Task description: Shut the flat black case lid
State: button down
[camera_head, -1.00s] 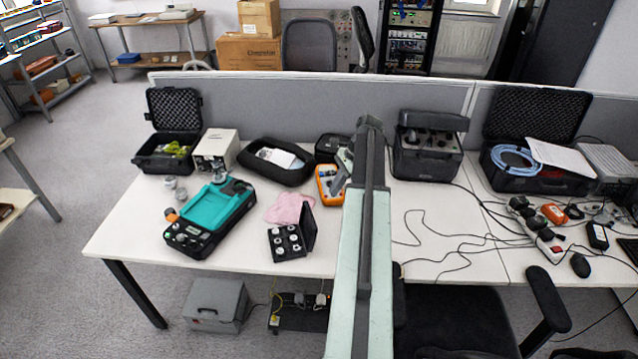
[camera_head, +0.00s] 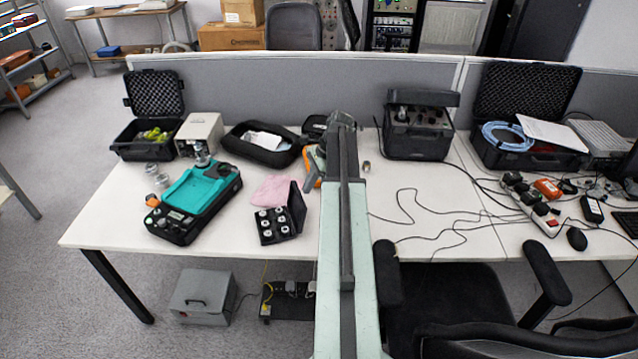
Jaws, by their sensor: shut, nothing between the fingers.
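The flat black case (camera_head: 268,239) lies open near the front edge of the desk, with several small round metal pieces in its base. Its lid (camera_head: 297,208) stands roughly upright along the case's right side. My gripper (camera_head: 317,160) is shut and empty. It is partly hidden by my own arm and appears beyond the case, to the upper right of the lid, in front of an orange handheld meter (camera_head: 309,180). It looks apart from the lid.
A pink cloth (camera_head: 272,191) lies just behind the case. A teal-and-black instrument (camera_head: 194,200) stands to its left. A black soft pouch (camera_head: 262,146) and an open foam-lined case (camera_head: 143,138) are farther back. Cables (camera_head: 430,215) cross the desk right of my arm.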

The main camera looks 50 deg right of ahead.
jog(key=shift+w+a+r, duration=0.1)
jog(key=shift+w+a, duration=0.15)
jog(key=shift+a, duration=0.05)
